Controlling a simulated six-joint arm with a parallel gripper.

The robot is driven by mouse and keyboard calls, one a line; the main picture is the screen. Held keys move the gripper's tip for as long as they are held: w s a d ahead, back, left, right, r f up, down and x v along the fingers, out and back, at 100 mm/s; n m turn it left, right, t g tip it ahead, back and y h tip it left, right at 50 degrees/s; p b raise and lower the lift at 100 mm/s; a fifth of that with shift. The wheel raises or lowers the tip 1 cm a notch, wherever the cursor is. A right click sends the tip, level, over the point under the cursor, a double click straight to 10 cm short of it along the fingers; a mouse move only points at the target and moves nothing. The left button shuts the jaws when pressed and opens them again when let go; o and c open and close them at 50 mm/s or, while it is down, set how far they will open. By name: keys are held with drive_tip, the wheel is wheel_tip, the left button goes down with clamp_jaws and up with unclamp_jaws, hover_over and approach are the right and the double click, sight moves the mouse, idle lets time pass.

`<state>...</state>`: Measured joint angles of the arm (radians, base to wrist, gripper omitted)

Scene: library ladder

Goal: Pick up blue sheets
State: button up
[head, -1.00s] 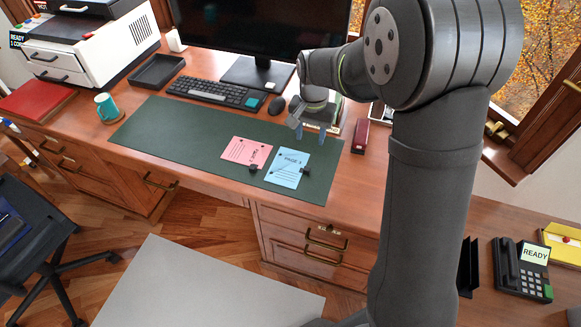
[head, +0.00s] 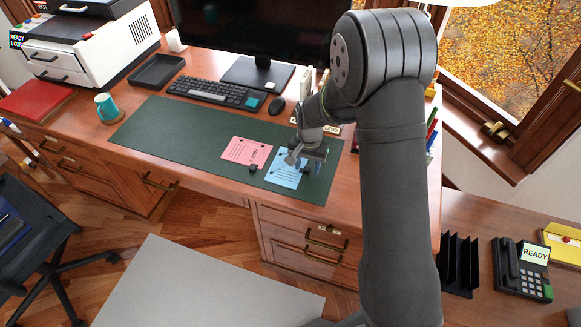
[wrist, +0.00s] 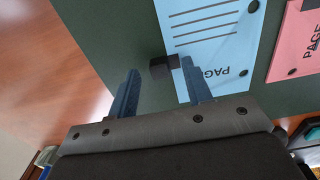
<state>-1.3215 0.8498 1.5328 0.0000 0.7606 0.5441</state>
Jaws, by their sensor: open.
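The blue sheets (head: 284,178), marked PAGE, lie flat on the green desk mat (head: 180,140) near its right end. In the wrist view the blue sheets (wrist: 212,32) have a black clip (wrist: 163,67) at one edge. My gripper (head: 305,165) is over their right side in the head view and hides that clip there. In the wrist view my gripper (wrist: 160,66) is open, with the clip between its two fingertips in the picture. Whether the fingers touch the clip or mat I cannot tell.
Pink sheets (head: 246,152) with a black clip (head: 252,167) lie just left of the blue ones. A keyboard (head: 215,92), mouse (head: 276,106) and monitor (head: 262,35) stand behind. A teal mug (head: 106,107) is far left. The mat's left half is clear.

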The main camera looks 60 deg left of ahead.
drive_tip(key=shift+f, duration=0.3)
clamp_jaws()
drive_tip(key=shift+r, duration=0.15)
